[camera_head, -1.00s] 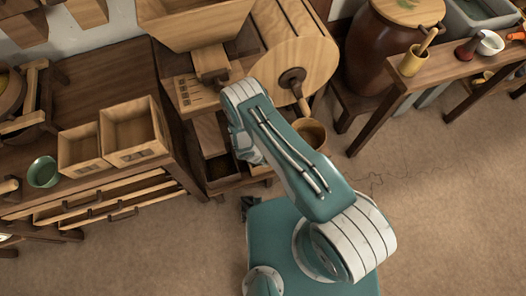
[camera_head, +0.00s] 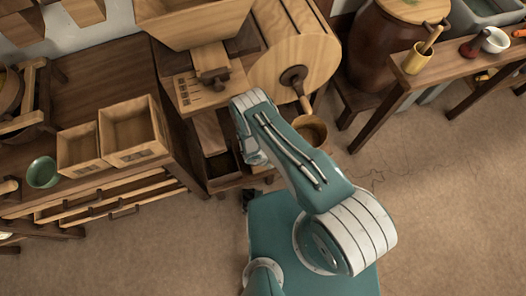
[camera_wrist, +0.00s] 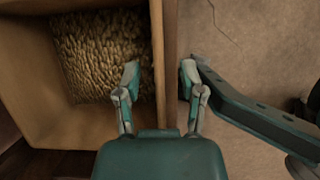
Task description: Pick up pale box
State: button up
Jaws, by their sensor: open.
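In the wrist view, a wooden box (camera_wrist: 30,75) holds pale grain-like pieces (camera_wrist: 105,50). My gripper (camera_wrist: 160,76) is open, with one finger over the box's inside and the other beyond its right wall. The wall runs between the fingertips; I cannot tell whether they touch it. In the head view, my forearm hides the gripper. Two pale open boxes, a larger one (camera_head: 128,133) and a smaller one (camera_head: 80,152), stand on the left bench. I cannot tell which box is the task's pale box.
A wooden mill with a drum (camera_head: 297,62) and a hopper (camera_head: 195,22) stands at the back. A dark open bin (camera_head: 222,170) sits below it. A green bowl (camera_head: 42,172) is on the left bench. A table (camera_head: 455,65) stands right. The floor (camera_head: 440,190) at right is clear.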

jog(key=shift+a+f, duration=0.2)
jog(key=shift+f, duration=0.05)
jog(key=shift+d, duration=0.1)
jog(key=shift+c, duration=0.9)
grip_shut()
